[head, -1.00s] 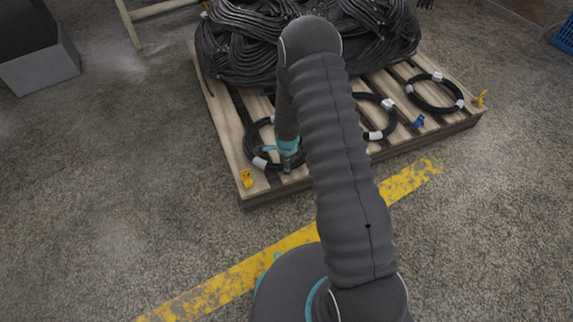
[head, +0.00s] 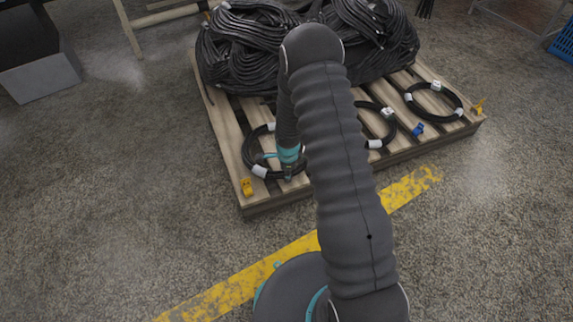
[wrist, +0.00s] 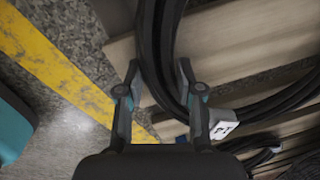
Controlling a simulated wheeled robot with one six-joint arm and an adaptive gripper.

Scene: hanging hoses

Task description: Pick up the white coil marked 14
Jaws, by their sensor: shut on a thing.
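The coil at the left of the pallet is a ring of black hose (head: 248,147) with white wraps, one of them (head: 260,171) at its lower left. My gripper (head: 288,174) is at the near right part of this ring. In the wrist view, my gripper (wrist: 161,80) is shut on the black hose (wrist: 158,40), which runs between its fingers. A white tag (wrist: 223,129) with a dark marking is on the hose beside the right finger; I cannot read it surely. My arm hides part of the ring. The coil appears to be at pallet level.
The wooden pallet (head: 222,130) bears a heap of black hoses (head: 245,45) at the back. Two more black coils lie to the right, a middle one (head: 391,130) and a far right one (head: 435,118). A yellow tag (head: 247,187) and a blue tag (head: 418,129) sit near the front edge.

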